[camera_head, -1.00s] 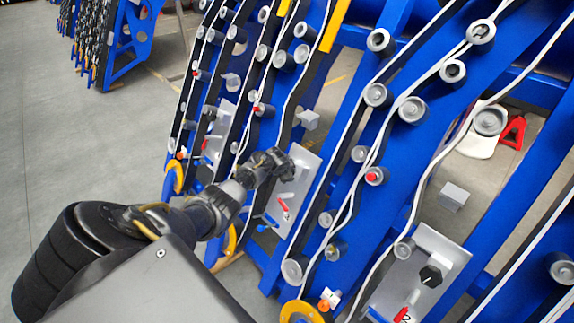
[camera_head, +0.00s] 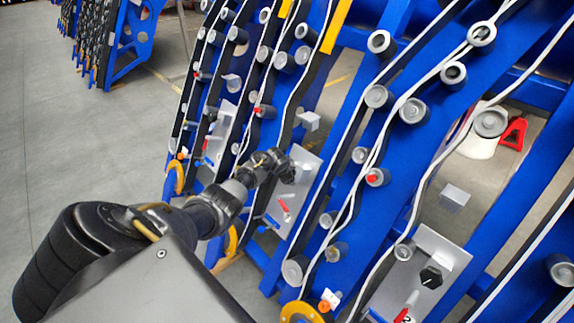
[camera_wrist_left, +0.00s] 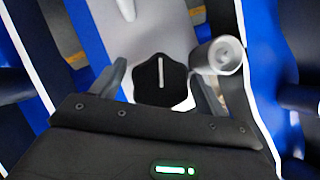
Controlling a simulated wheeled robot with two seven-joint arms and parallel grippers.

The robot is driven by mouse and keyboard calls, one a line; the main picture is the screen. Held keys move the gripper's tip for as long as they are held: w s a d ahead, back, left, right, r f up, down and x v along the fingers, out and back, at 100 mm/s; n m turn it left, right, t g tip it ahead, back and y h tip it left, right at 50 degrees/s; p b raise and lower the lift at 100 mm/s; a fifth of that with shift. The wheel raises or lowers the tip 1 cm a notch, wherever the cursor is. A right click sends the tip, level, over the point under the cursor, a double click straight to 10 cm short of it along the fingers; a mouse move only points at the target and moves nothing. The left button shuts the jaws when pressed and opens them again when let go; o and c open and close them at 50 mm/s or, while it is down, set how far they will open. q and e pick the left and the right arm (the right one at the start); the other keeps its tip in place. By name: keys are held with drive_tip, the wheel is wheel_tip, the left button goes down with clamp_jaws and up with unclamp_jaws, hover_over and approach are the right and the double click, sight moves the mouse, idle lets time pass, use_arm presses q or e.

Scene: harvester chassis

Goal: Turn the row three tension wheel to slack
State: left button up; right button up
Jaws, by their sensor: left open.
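The row three plate (camera_head: 305,170) is a grey panel with a red lever (camera_head: 284,208) and a "3" mark. My left gripper (camera_head: 285,170) is over this plate and hides its black tension wheel in the head view. In the left wrist view the wheel (camera_wrist_left: 152,88) is a dark knob with a pale line that runs nearly up and down. My left gripper (camera_wrist_left: 158,76) is open, with one finger on each side of the wheel. A gap shows on both sides, so the fingers look apart from it. My right gripper is not in view.
A grey roller (camera_wrist_left: 222,56) stands close beside the right finger in the left wrist view. The row two plate (camera_head: 435,255) with its black knob (camera_head: 431,276) is at the lower right. White belts and blue frames surround the plates.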

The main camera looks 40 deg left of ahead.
use_arm(q)
drive_tip(key=shift+s+r, duration=0.1)
drive_tip(key=shift+r, duration=0.1)
drive_tip(key=p+v, duration=0.3)
drive_tip(key=v, duration=0.7)
drive_tip(key=shift+s, duration=0.2)
drive_tip(key=shift+d, duration=0.1)
